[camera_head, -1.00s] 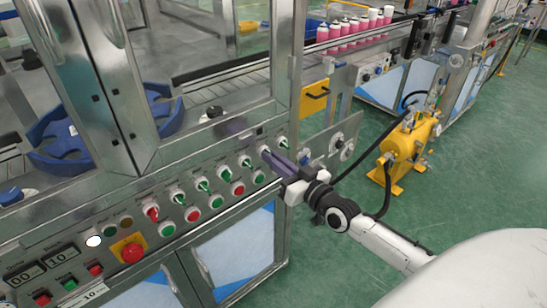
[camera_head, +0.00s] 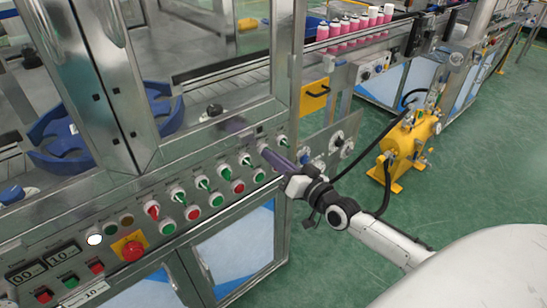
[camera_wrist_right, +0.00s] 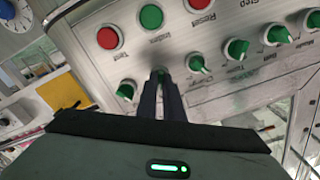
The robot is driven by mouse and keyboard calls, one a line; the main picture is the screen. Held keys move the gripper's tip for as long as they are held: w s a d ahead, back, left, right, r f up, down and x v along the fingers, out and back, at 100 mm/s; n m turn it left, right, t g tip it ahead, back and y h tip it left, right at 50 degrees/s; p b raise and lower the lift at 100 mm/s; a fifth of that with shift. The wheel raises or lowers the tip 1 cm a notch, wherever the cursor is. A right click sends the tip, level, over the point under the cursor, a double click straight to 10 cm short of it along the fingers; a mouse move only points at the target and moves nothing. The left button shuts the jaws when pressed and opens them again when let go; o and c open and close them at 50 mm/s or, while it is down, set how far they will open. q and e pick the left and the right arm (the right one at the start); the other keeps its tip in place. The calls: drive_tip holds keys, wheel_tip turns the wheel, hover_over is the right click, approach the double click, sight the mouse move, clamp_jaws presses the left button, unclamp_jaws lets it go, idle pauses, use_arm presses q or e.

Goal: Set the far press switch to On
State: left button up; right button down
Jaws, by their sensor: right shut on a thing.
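A row of rotary switches with green handles, plus one with a red handle (camera_head: 152,210), runs along the sloped metal control panel (camera_head: 140,195) in the head view. My right gripper (camera_head: 265,153) is at the right end of this row. In the wrist view its dark fingers (camera_wrist_right: 160,76) are shut on a green switch handle (camera_wrist_right: 160,71), mostly hidden between the fingertips. The switch's label and exact setting cannot be read. A free green switch (camera_wrist_right: 126,90) is on one side of the fingers and another green switch (camera_wrist_right: 195,63) on the other. My left gripper is not in view.
Red and green push buttons, such as the green one (camera_wrist_right: 150,17), are close to the fingers. A red emergency stop (camera_head: 131,247) is farther left. A yellow tank (camera_head: 411,143) stands right of my arm. Pink cans (camera_head: 345,30) stand on the conveyor behind.

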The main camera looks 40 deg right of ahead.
drive_tip(key=c, duration=1.9)
unclamp_jaws()
drive_tip(key=s, duration=1)
drive_tip(key=shift+s+d, duration=0.15)
drive_tip(key=shift+d, duration=0.25)
drive_tip(key=s+a+f+n+g, duration=0.3)
drive_tip(key=s+a+f+g, duration=0.1)
drive_tip(key=s+a+f, duration=0.5)
drive_tip(key=s+a+f+n+g, duration=0.4)
drive_tip(key=s+a+f, duration=0.5)
drive_tip(key=f, duration=0.4)
drive_tip(key=shift+a+f+g+y, duration=0.15)
drive_tip(key=shift+a+g+y, duration=0.25)
drive_tip(key=shift+a+g, duration=0.4)
